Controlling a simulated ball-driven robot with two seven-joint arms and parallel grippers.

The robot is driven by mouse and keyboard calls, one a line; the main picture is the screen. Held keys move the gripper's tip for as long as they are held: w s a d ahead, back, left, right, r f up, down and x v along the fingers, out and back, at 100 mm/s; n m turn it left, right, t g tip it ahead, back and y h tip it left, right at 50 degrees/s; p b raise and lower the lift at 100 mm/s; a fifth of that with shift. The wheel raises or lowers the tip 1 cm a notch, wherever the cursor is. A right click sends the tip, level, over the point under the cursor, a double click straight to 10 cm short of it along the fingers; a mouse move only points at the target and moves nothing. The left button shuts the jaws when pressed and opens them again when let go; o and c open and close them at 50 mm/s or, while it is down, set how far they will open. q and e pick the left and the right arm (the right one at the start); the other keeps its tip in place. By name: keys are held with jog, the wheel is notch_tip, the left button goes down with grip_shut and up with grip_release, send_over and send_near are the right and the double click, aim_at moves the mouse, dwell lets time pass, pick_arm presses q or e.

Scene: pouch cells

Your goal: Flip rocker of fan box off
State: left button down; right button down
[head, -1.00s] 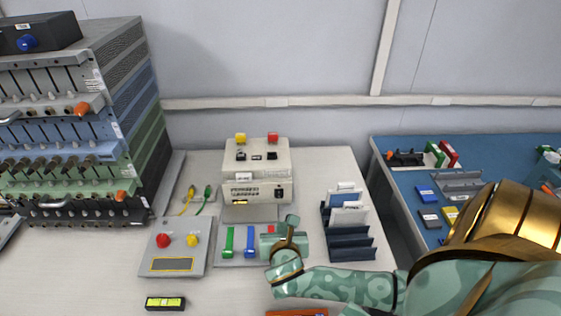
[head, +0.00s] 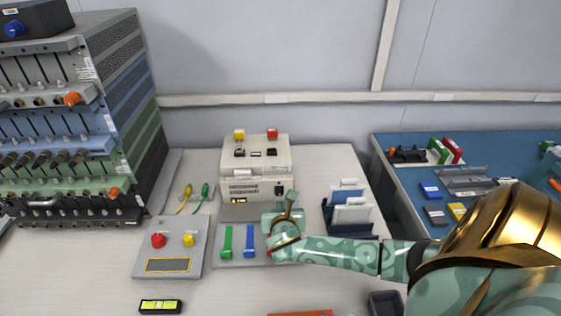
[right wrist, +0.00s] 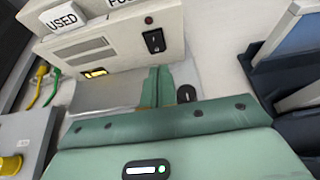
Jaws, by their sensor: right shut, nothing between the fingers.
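The fan box looks to be the beige box (head: 237,190) at the back middle of the table; its front also shows in the right wrist view (right wrist: 110,55). It has a vent, a small lit yellow window and a black rocker (head: 279,190) at the front's right side. The rocker (right wrist: 154,41) shows clearly in the wrist view; I cannot tell which way it is tipped. My right gripper (head: 290,202) is shut and empty, just in front of and below the rocker. Its fingertips (right wrist: 157,87) look apart from the box. My left gripper is not in view.
A panel with green and blue levers (head: 249,240) lies under my right wrist. A grey panel with red and yellow buttons (head: 190,262) is at left. A dark rack with white cards (head: 350,228) stands to the right. A tall equipment rack (head: 140,70) fills the left.

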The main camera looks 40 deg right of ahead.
aim_at(281, 193)
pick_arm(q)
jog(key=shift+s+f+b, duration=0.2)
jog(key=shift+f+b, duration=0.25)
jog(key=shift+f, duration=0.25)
pick_arm(e)
jog(key=shift+w+d+f, duration=0.2)
jog(key=shift+w+d, duration=0.9)
jog(key=shift+w, duration=0.25)
jog(key=shift+w+d+f+t+h+b, duration=0.1)
jog(key=shift+d+f+t+h+b, duration=0.15)
jog(key=shift+t+b, duration=0.2)
jog(key=shift+r, duration=0.2)
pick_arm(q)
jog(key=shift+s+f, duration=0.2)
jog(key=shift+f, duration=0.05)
